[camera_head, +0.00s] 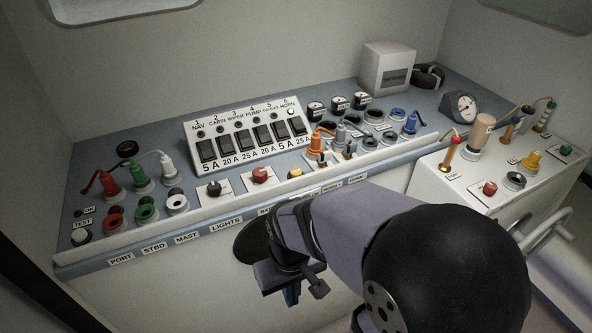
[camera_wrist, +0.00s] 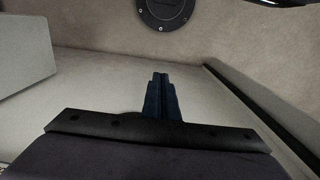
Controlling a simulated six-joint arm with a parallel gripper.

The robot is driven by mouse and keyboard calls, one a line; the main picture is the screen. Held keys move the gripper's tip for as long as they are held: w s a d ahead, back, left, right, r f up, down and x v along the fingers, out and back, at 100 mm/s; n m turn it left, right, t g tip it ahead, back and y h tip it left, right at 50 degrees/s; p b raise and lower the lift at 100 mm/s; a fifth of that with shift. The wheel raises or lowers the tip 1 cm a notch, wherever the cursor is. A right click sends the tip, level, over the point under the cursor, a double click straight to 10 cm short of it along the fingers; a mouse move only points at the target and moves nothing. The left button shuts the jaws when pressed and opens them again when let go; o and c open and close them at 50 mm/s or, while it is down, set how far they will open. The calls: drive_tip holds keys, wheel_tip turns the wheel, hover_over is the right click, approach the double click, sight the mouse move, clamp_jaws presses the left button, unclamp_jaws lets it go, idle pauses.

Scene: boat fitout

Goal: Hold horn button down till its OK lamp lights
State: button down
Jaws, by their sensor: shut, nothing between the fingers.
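No button readable as the horn button shows in the head view. A small lamp marked OK (camera_head: 77,212) is at the far left above a white TEST button (camera_head: 81,236) and looks dark. My gripper (camera_head: 292,296) is shut and empty, low in front of the panel, apart from it. Its closed fingers also show in the wrist view (camera_wrist: 161,80).
Red, green and white plugs (camera_head: 140,172) stand at the left. Orange and blue plugs (camera_head: 318,145) stand right of the breakers. A side console (camera_head: 500,165) with red and green buttons is at the right.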

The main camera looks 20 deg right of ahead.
idle(0.5)
drive_tip(key=w+d+r+m+t+p, duration=0.1)
drive_tip(key=w+d+r+m, duration=0.25)
drive_tip(key=d, duration=0.25)
drive_tip(key=w+d+r+m+t+p, duration=0.1)
drive_tip(key=w+d+r+m, duration=0.15)
drive_tip(key=w+d, duration=0.25)
drive_tip(key=w+d+r+m+t+y, duration=0.1)
drive_tip(key=w+r+t, duration=0.6)
drive_tip(key=w+r, duration=0.9)
drive_tip(key=shift+w+d+m, duration=0.35)
drive_tip(key=shift+d+m, duration=0.05)
drive_tip(key=shift+d, duration=0.4)
drive_tip(key=shift+r, duration=0.1)
